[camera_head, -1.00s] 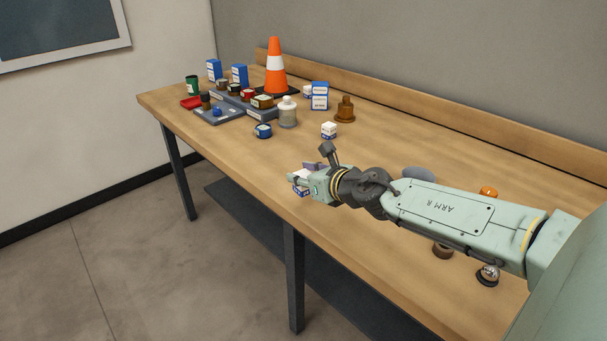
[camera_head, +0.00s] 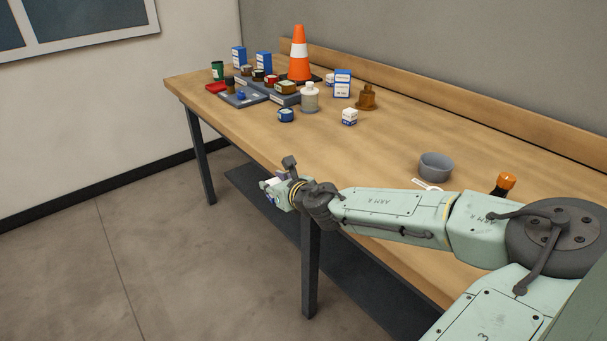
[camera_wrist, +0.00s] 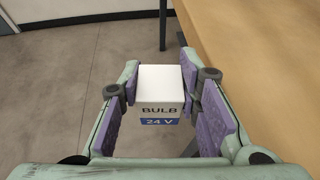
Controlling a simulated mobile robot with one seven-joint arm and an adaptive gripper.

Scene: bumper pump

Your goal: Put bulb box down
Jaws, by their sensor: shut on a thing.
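The bulb box (camera_wrist: 160,92) is a small white carton with a blue band reading "BULB 24 V". In the wrist view it sits between the purple pads of my gripper (camera_wrist: 160,112), which is shut on it. The floor shows below the box, and the table edge is to its right. In the head view my gripper (camera_head: 271,189) is at the front edge of the wooden table (camera_head: 390,150); the box is mostly hidden there.
A grey bowl (camera_head: 435,167) and an orange-capped item (camera_head: 505,184) stand behind my arm. The middle front of the table is clear.

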